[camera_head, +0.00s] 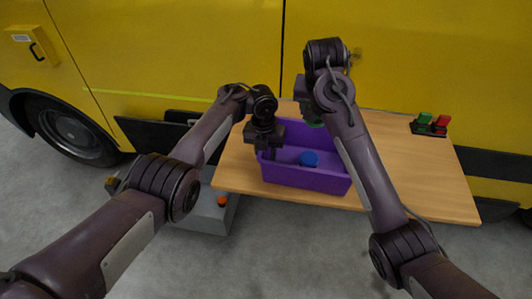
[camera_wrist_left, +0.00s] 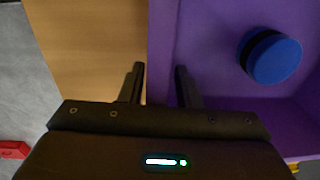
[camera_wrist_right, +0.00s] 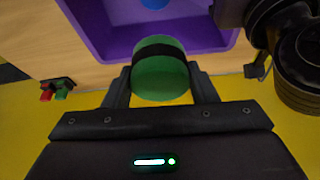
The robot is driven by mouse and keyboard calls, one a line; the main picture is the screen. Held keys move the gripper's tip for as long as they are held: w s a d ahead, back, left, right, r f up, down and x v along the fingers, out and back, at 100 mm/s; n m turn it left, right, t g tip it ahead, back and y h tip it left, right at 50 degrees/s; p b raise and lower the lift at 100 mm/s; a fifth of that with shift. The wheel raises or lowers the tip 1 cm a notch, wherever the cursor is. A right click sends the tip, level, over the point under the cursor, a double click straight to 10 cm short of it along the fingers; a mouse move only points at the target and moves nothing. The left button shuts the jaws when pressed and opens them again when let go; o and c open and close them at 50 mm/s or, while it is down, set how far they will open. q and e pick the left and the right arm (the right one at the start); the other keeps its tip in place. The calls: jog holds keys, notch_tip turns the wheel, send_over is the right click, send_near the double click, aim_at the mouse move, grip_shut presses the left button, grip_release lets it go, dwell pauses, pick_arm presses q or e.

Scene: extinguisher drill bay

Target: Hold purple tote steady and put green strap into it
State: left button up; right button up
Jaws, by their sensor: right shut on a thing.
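The purple tote (camera_head: 305,176) stands on the wooden table, and a blue rolled strap with a black band (camera_head: 309,159) lies inside it. My left gripper (camera_head: 266,153) is at the tote's left wall. In the left wrist view its fingers (camera_wrist_left: 160,82) are apart, one on each side of the wall's rim, with a gap showing. My right gripper (camera_wrist_right: 160,88) is shut on the green strap (camera_wrist_right: 160,72), a roll with a black band, and holds it by the tote's far side. In the head view the green strap (camera_head: 316,123) is mostly hidden by my right arm.
A small black holder with green and red pieces (camera_head: 430,124) sits at the table's back right. The wooden table (camera_head: 420,180) is clear on the right. A yellow vehicle (camera_head: 190,50) stands close behind.

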aim_at(313, 126)
pick_arm(q)
jog(key=shift+c, duration=0.3)
grip_shut()
pick_arm(e)
jog(key=shift+f, duration=6.5)
jog(key=o, duration=1.2)
jog(key=v, duration=1.2)
jog(key=shift+w, duration=0.15)
